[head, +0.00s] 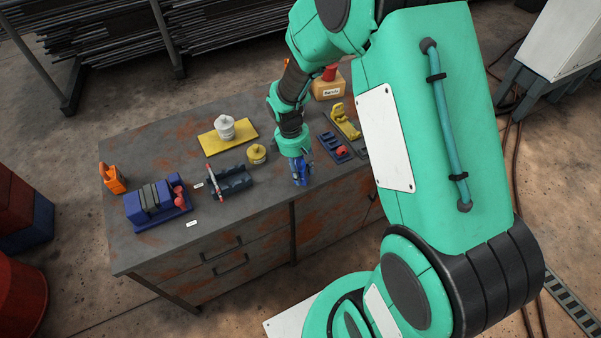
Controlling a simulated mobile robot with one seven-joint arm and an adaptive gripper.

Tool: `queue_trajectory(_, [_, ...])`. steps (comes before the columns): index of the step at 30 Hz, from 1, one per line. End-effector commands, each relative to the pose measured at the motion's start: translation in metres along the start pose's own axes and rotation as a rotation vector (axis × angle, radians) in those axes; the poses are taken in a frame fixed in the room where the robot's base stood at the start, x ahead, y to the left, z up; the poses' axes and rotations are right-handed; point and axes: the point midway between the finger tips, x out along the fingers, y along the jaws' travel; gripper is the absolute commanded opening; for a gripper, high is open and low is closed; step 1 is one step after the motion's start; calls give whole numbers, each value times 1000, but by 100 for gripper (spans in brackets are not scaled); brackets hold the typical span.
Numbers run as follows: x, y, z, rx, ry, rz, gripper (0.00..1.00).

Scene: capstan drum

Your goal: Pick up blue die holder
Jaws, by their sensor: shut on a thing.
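My gripper (301,178) points down near the front edge of the grey workbench, right of its middle. It is shut on a small blue thing, which looks like the blue die holder (302,168). The fingers cover most of it, so its full shape is hidden. At this size I cannot tell whether it touches the bench top.
The rusty grey workbench (140,250) also bears a dark tray (235,183), a blue block holder (158,205), a yellow plate (212,143) with a white pot, a yellow round pot (256,154), and a blue rack (330,142). An orange object (113,180) stands far left.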

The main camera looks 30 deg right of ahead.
Motion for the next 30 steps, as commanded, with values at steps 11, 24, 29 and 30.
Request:
queue_trajectory(11, [-13,-31,24,0,1,2,0])
queue_trajectory(24, [-13,-97,70,0,2,2,0])
queue_trajectory(29, [-13,-113,82,-1,2,3,0])
queue_trajectory(30, [-13,-116,84,-1,2,3,0])
